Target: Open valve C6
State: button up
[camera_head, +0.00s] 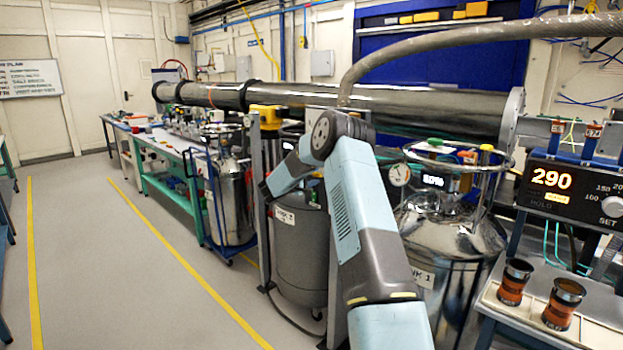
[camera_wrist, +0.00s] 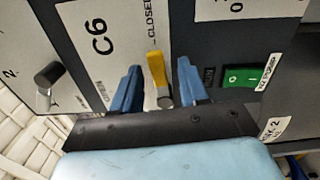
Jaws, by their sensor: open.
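The valve C6 panel shows in the wrist view, with a white label (camera_wrist: 98,42) reading C6 and the word CLOSED. A yellow valve lever (camera_wrist: 157,72) with a grey round end stands in front of this panel. My gripper (camera_wrist: 158,65) is open, with one blue finger on each side of the lever. Gaps show between the lever and both fingers. In the head view my arm runs across the middle, and I cannot make out the gripper or the lever there.
In the wrist view, a green switch (camera_wrist: 243,77) sits right of the fingers and a black knob (camera_wrist: 47,74) left. In the head view, a steel dewar (camera_head: 455,265), a grey tank (camera_head: 303,240) and a long beam pipe (camera_head: 420,105) crowd my arm. Floor at left is clear.

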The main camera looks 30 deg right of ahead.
jog(key=shift+d, duration=0.1)
jog(key=shift+c, duration=0.2)
grip_shut()
jog(key=shift+f, duration=0.1)
dwell(0.4)
jog(key=shift+a, duration=0.25)
